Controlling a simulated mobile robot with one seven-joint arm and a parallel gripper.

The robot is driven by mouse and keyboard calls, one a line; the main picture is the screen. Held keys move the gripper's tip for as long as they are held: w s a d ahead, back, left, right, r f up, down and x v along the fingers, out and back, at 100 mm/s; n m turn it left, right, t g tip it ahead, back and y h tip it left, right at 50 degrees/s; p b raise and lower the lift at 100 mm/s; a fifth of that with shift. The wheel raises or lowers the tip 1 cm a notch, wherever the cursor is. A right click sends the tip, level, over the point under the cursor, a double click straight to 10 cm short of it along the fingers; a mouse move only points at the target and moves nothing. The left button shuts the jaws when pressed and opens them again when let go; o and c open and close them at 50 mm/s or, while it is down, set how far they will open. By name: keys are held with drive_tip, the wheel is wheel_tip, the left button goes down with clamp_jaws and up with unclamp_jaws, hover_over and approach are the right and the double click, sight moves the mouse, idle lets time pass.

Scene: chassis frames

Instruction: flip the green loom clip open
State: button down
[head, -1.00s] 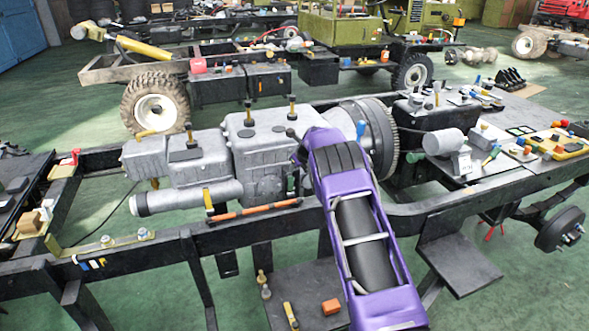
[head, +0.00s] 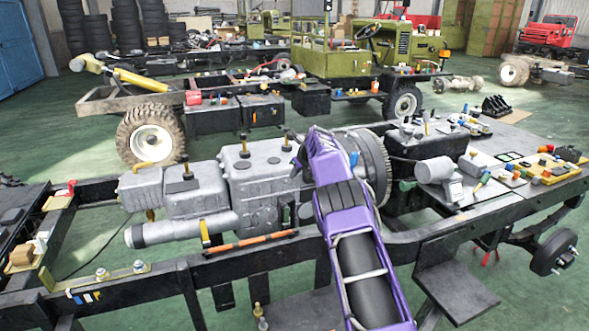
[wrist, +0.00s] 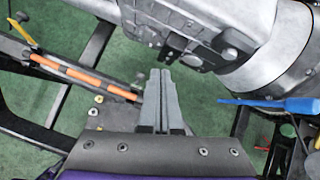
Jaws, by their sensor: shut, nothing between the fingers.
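My gripper (wrist: 160,73) is shut and empty in the wrist view, its two grey fingers side by side over open space. In the head view the gripper is hidden behind my purple arm. I cannot make out a green loom clip for certain in either view. An orange rod or loom (head: 252,243) lies along the black chassis rail, with a yellow piece (head: 205,234) at its left end. In the wrist view the orange rod (wrist: 85,78) runs to the left of the fingers, with dark bands around it.
A grey engine and gearbox (head: 255,185) stands close beyond the rail; its casing (wrist: 205,20) fills the top of the wrist view. A blue-handled tool (wrist: 285,104) lies right of the fingers. The chassis rail (head: 165,277) crosses in front. Green floor shows below.

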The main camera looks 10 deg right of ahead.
drive_tip(key=shift+w+r, duration=0.3)
drive_tip(key=shift+r, duration=0.45)
drive_tip(key=shift+r, duration=0.1)
